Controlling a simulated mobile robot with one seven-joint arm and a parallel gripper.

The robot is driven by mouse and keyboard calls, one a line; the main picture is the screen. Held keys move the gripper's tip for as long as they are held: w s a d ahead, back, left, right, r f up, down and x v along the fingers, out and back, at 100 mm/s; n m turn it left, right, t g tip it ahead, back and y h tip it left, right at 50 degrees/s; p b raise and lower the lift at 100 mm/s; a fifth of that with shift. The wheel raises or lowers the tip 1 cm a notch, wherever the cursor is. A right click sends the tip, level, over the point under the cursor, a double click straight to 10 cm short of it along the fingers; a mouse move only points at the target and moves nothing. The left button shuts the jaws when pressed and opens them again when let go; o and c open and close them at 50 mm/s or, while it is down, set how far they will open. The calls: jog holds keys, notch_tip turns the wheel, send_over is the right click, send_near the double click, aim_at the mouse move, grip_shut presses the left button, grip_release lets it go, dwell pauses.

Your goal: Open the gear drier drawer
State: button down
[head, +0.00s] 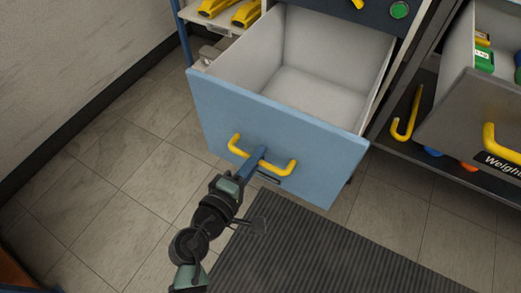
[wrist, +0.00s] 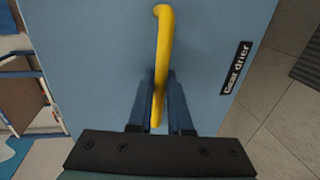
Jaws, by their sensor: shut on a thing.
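The gear drier drawer (head: 280,130) has a blue front and a pale grey, empty inside. It stands pulled well out of its cabinet in the head view. Its yellow handle (head: 283,174) runs across the front. My gripper (head: 258,157) is shut on the middle of this handle. In the wrist view the yellow handle (wrist: 162,65) passes between the two blue fingers of my gripper (wrist: 160,100). The label "Gear drier" (wrist: 236,67) shows on the blue front beside the handle. The far inner end of the drawer is partly hidden under the cabinet's dark panel.
A grey drawer (head: 475,120) with a yellow handle and a "Weight" label stands open at the right, with small coloured items inside. Yellow tools (head: 230,10) lie on a shelf at the upper left. A ribbed dark mat (head: 320,245) lies on the tiled floor.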

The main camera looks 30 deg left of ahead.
jog(key=shift+s, duration=0.1)
jog(key=c, duration=0.8)
grip_release()
jog(key=shift+c, duration=0.2)
jog(key=p+v, duration=0.3)
jog(key=v, duration=1)
